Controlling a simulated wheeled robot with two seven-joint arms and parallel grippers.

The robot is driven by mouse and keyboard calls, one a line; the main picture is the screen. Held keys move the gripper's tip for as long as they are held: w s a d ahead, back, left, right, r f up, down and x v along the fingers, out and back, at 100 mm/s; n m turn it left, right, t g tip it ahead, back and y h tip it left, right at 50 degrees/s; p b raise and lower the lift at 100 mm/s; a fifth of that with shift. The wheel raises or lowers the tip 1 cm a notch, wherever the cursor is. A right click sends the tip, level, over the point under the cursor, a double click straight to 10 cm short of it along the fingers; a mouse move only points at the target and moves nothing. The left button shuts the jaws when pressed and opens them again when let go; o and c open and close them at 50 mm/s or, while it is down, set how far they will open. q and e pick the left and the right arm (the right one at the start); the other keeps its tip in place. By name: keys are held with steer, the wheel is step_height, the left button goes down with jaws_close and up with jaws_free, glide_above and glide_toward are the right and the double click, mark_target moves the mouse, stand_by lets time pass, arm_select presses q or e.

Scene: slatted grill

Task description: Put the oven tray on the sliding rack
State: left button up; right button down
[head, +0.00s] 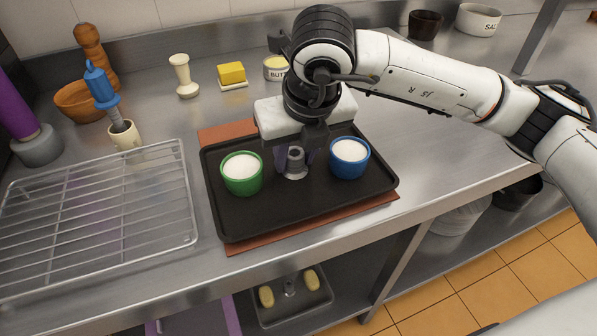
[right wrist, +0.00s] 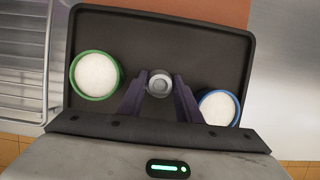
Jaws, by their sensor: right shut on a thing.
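The black oven tray (head: 300,208) lies on a reddish-brown board on the counter in the head view. On it stand a green ramekin (head: 242,173) and a blue ramekin (head: 349,158), both filled with white, with a grey knob (head: 294,162) between them. The sliding rack (head: 100,220), a wire grid, is left of the tray and apart from it. My right gripper (head: 296,152) points down over the tray's middle, shut on the knob. In the right wrist view its two fingers (right wrist: 159,95) flank the knob. My left gripper is not in view.
A beige cup with a blue-handled brush (head: 124,134) stands behind the rack. The counter right of the tray is clear. A lower shelf holds a smaller tray (head: 290,299).

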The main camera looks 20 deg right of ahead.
steer(key=shift+r, duration=0.6)
steer(key=shift+r, duration=0.15)
steer(key=shift+r+p, duration=1)
steer(key=shift+r, duration=1.15)
steer(key=shift+f, duration=0.1)
